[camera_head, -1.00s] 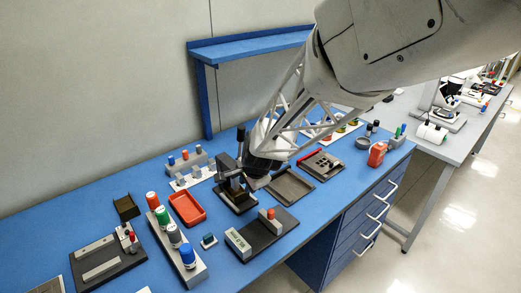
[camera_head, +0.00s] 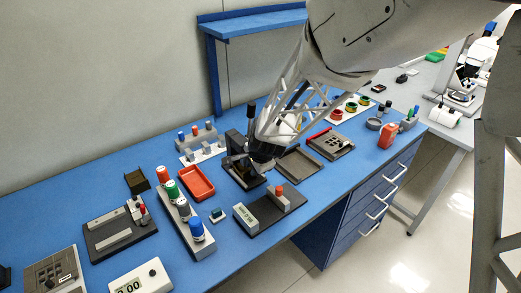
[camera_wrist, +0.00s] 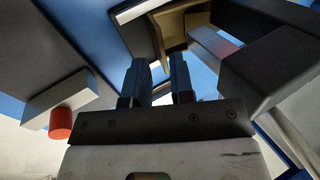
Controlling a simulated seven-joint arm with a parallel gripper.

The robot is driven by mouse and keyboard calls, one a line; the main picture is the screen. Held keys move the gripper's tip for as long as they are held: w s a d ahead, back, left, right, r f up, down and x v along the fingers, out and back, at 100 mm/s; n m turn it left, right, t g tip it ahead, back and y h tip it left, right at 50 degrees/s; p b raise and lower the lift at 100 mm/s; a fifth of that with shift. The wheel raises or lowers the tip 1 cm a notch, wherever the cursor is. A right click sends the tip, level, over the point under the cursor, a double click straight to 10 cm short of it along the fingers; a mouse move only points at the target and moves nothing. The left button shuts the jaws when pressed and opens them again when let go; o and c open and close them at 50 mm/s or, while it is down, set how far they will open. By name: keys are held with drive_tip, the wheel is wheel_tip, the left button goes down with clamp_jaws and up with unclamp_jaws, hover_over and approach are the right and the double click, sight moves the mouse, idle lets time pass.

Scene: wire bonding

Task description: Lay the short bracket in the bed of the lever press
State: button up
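The black lever press (camera_head: 243,172) stands near the middle of the blue bench, its lever upright at the back. My gripper (camera_head: 258,165) is low at the press's right side and hides part of it in the head view. In the wrist view, the two dark fingers (camera_wrist: 160,78) stand apart with a narrow gap and no piece visible between them. A tan angled piece (camera_wrist: 172,38) lies beyond the fingertips; I cannot tell whether it is the short bracket or part of the press.
A red tray (camera_head: 197,184) is left of the press. An empty dark tray (camera_head: 300,165) is to its right. In front is a dark plate (camera_head: 262,218) with a display and a red-topped block. A rack with coloured caps (camera_head: 185,218) stands front left.

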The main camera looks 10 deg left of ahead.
drive_tip(key=shift+x, duration=1.5)
clamp_jaws()
